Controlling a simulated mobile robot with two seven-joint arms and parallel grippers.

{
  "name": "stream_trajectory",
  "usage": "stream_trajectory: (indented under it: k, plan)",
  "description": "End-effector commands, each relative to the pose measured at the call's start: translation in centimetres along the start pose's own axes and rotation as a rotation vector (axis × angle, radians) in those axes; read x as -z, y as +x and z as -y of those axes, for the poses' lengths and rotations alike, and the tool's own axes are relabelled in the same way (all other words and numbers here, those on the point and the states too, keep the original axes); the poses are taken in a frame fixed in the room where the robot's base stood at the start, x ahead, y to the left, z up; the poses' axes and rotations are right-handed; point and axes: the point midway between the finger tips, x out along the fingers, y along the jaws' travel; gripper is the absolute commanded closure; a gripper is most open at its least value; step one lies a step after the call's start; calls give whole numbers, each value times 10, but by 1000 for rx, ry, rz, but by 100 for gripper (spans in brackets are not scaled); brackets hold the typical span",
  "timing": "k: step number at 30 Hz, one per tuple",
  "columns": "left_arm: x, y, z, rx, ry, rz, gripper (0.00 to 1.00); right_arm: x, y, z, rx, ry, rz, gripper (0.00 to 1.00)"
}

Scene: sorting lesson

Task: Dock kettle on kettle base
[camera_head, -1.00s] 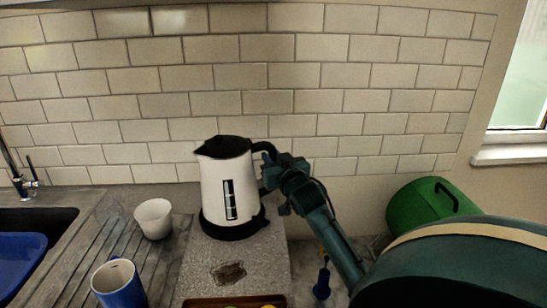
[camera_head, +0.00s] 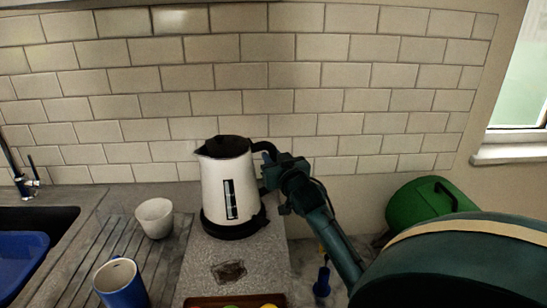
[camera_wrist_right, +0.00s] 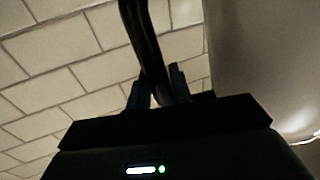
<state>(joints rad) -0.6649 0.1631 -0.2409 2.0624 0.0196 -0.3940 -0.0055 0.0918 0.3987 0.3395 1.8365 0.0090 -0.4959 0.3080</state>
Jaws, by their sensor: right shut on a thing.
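The white kettle (camera_head: 217,186) with a black lid and black handle stands upright at the back of the counter, spout to the left. The black kettle base (camera_head: 232,231) shows directly under it; the kettle appears to sit on it, but I cannot tell whether it is fully seated. My right gripper (camera_head: 268,176) is at the right side of the kettle, shut on its handle. In the right wrist view the dark handle (camera_wrist_right: 146,45) runs down between the fingers of my right gripper (camera_wrist_right: 158,90). My left gripper is not in view.
A white cup (camera_head: 154,219) and a blue mug (camera_head: 121,284) stand on the grooved drainer at left. A sink with a blue basin (camera_head: 18,262) is farther left. A wooden tray (camera_head: 205,302) is at the front edge. A green bin (camera_head: 430,205) is at right. A tiled wall stands close behind.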

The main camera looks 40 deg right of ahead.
Motion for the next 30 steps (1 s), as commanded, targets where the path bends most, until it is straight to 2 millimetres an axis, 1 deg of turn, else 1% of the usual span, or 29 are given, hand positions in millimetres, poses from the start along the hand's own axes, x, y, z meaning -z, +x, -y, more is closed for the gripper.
stream_trajectory:
  k: [1, 10, 30]
  plan:
    - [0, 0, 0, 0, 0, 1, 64, 7, 0, 0, 2, 8, -16, 100]
    - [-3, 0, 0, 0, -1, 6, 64, 6, 0, 0, 2, 8, -16, 100]
    - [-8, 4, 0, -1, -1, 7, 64, -5, 0, 0, 1, 8, -14, 100]
